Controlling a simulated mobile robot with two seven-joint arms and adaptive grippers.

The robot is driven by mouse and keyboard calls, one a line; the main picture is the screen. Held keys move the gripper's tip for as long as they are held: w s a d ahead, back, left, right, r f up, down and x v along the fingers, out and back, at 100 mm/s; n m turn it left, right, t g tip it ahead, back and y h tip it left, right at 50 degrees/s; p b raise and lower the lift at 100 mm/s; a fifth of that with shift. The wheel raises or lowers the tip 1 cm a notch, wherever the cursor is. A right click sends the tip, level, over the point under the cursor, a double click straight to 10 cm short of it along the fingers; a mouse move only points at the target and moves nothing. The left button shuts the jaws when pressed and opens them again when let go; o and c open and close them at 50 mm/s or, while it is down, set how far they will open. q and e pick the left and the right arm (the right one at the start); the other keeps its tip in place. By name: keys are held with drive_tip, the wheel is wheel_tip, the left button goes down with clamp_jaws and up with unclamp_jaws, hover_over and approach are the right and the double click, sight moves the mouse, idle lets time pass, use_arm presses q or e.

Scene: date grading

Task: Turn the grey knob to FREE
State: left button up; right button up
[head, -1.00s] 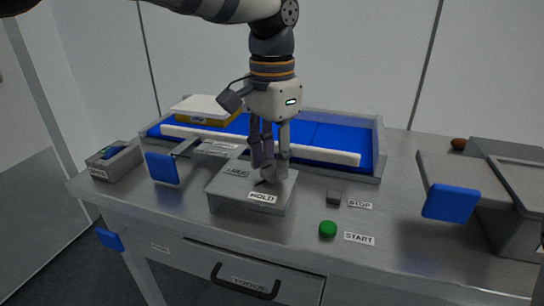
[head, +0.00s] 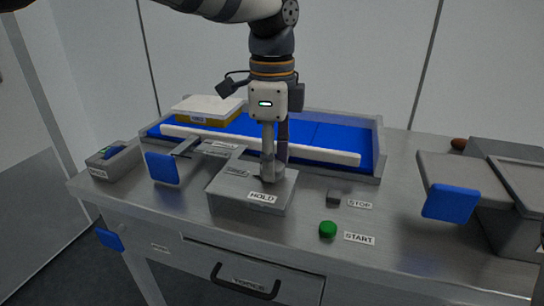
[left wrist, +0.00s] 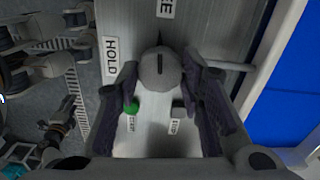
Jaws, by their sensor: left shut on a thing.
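The grey knob (left wrist: 160,72) sits on a grey metal box (head: 232,203). My left gripper (head: 271,178) points down at the box and is shut on the knob, one finger on each side of it in the left wrist view (left wrist: 160,85). The knob's dark mark and pointed tip face up in that view, toward the FREE label (left wrist: 165,8), which is partly cut off. The HOLD label (left wrist: 111,57) lies to the left there. In the head view the HOLD label (head: 262,197) is on the box's front side, and the fingers mostly hide the knob. My right gripper is not in view.
A green START button (head: 327,229) and a dark STOP button (head: 334,196) lie to the right of the box. A blue belt (head: 320,136) with a pale rail runs behind. A blue paddle (head: 162,168) stands left, another (head: 451,203) right.

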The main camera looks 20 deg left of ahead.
use_arm(q)
drive_tip(key=shift+m, duration=0.5)
idle(0.3)
drive_tip(key=o, duration=1.2)
drive_tip(key=shift+c, duration=0.2)
wheel_tip(320, 180, up, 12)
